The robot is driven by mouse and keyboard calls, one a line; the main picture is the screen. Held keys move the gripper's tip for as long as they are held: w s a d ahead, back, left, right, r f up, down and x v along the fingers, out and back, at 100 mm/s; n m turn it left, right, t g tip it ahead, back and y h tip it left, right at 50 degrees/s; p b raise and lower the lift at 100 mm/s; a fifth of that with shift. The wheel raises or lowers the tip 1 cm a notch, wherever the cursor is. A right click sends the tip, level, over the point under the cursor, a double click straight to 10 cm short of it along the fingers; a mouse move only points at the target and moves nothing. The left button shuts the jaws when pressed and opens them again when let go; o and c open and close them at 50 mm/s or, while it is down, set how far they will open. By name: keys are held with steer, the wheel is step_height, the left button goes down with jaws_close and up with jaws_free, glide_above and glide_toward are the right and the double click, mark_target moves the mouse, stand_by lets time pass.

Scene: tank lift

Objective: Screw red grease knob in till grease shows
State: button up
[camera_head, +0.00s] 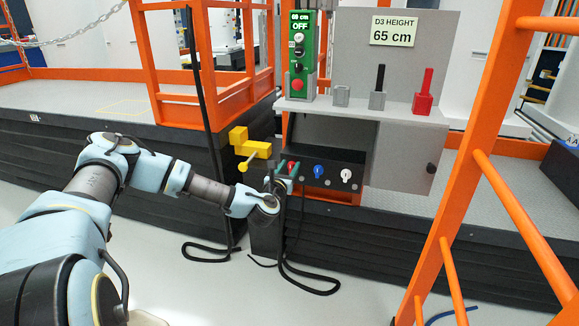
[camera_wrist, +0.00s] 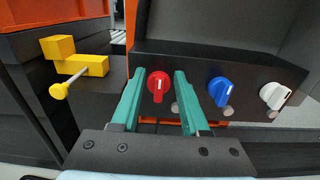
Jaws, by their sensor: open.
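The red grease knob (camera_wrist: 158,86) sits on the front of a black panel, at the left of a row with a blue and a white knob. In the head view the red knob (camera_head: 292,168) is partly hidden by my gripper (camera_head: 280,178). In the wrist view my gripper (camera_wrist: 167,88) is open, with one green finger on each side of the red knob. I cannot tell whether the fingers touch it.
A blue knob (camera_wrist: 221,91) and a white knob (camera_wrist: 275,96) are to the right, the blue one close to the right finger. A yellow block with a crank handle (camera_head: 249,150) juts out at left. An orange ladder (camera_head: 480,150) stands at right. A black cable (camera_head: 310,283) lies on the floor.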

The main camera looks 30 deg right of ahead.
steer(key=shift+w+d, duration=0.15)
jaws_close()
steer(key=shift+f, duration=0.1)
stand_by(0.4)
